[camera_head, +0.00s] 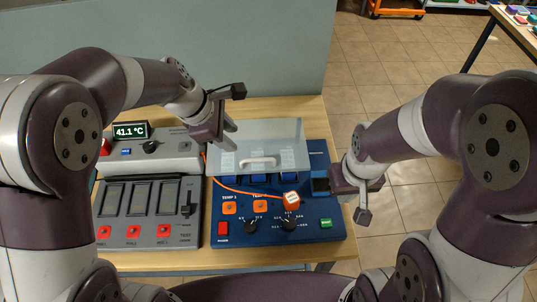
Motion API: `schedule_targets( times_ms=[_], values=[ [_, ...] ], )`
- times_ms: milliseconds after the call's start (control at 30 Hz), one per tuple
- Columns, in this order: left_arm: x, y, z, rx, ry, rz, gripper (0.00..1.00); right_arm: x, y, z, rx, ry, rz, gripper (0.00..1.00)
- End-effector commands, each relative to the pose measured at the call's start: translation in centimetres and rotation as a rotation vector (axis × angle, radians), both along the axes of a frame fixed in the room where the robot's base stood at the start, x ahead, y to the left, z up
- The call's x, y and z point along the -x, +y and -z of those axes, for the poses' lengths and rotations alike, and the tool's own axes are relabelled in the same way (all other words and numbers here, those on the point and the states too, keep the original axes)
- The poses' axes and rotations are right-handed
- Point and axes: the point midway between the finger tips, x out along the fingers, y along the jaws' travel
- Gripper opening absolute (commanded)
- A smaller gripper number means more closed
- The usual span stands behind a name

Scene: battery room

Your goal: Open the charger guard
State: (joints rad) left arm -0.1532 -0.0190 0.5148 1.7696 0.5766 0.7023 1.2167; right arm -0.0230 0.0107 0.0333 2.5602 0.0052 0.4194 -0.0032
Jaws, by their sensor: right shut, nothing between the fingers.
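The charger guard (258,140) is a clear cover with a white handle (258,162) along its front edge. It sits over the bays at the back of the blue charger (325,226), and blue parts show just below its front edge. My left gripper (229,134) is beside the guard's left back part, above the gap between the two units, with its fingers apart and nothing seen between them. My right gripper (363,214) is shut and empty, just off the charger's right side, pointing down.
A grey tester (150,225) with red buttons and a 41.1 °C display (131,130) stands left of the charger.

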Motion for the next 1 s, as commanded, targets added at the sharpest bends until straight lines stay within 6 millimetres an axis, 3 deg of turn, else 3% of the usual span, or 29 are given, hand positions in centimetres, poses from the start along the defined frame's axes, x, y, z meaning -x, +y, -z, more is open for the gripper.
schedule_targets(
  times_ms=[167, 600, 733, 1000],
  values=[
    [0.0, -0.4, 1.0, 0.011, 0.03, -0.049, 0.38, 0.0, 0.0, -0.2, 0.0, 0.0, 0.0, 0.0],
    [-1.8, -4.2, 10.2, 0.007, 0.026, -0.046, 0.38, 0.0, 0.0, -0.8, 0.0, 0.0, 0.0, 0.0],
    [-2.1, -4.7, 11.3, 0.008, 0.025, -0.046, 0.38, 0.0, 0.0, -0.8, 0.0, 0.0, 0.0, 0.0],
    [-2.2, -4.8, 11.6, 0.007, 0.024, -0.046, 0.38, 0.0, 0.0, -0.8, 0.0, 0.0, 0.0, 0.0]
  ],
)
